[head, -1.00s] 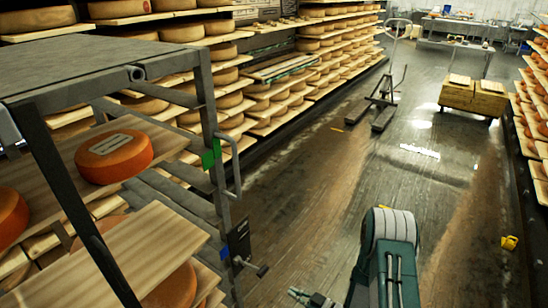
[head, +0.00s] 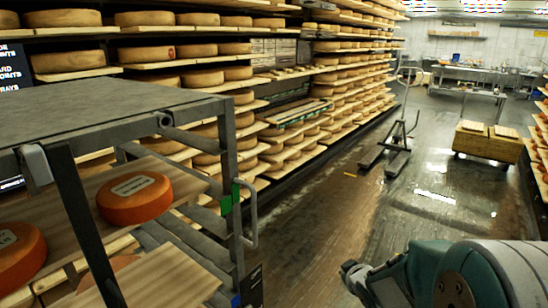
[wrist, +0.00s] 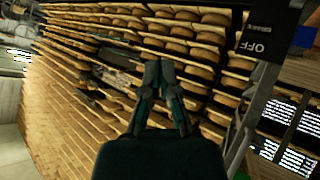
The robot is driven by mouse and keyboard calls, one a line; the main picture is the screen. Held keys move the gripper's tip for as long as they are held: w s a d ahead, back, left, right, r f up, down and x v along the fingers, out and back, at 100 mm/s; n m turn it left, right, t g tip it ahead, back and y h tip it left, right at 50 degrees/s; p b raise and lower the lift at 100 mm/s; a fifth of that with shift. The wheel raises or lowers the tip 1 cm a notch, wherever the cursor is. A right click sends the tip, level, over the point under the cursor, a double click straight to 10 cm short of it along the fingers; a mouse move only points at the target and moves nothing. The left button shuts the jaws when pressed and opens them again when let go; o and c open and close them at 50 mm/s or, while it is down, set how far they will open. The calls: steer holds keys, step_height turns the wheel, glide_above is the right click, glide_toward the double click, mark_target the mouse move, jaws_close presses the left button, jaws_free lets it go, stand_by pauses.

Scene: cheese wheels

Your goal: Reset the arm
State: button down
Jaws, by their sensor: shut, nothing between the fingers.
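My gripper (wrist: 159,75) is in the middle of the wrist view, its two fingertips together with nothing between them. In the head view my arm is at the bottom right, and a dark end part shows near the lower middle, right of the grey metal rack (head: 80,97). The gripper is apart from the rack and the cheeses. An orange-red cheese wheel (head: 137,200) with a pale label lies on a wooden board (head: 75,215) in the rack. Another orange wheel (head: 18,262) is partly cut off at the left edge.
Long shelves of cheese wheels (head: 195,78) line the left wall. A pallet jack (head: 395,155) and a wooden crate cart (head: 487,142) stand further back. The wet floor (head: 330,215) between the rack and the cart is largely clear.

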steer(key=s+d+r+m+g+h, duration=0.15)
steer(key=s+r+m, duration=0.25)
steer(key=s+r, duration=0.65)
steer(key=s+a+r+m+g, duration=0.1)
steer(key=s+a, duration=0.1)
steer(key=s, duration=0.6)
steer(key=s+a+r+m+g, duration=0.1)
steer(key=s+a+r+g, duration=0.1)
steer(key=s, duration=0.7)
steer(key=shift+s+a+m, duration=0.2)
steer(key=shift+a+m, duration=0.1)
steer(key=shift+y, duration=0.25)
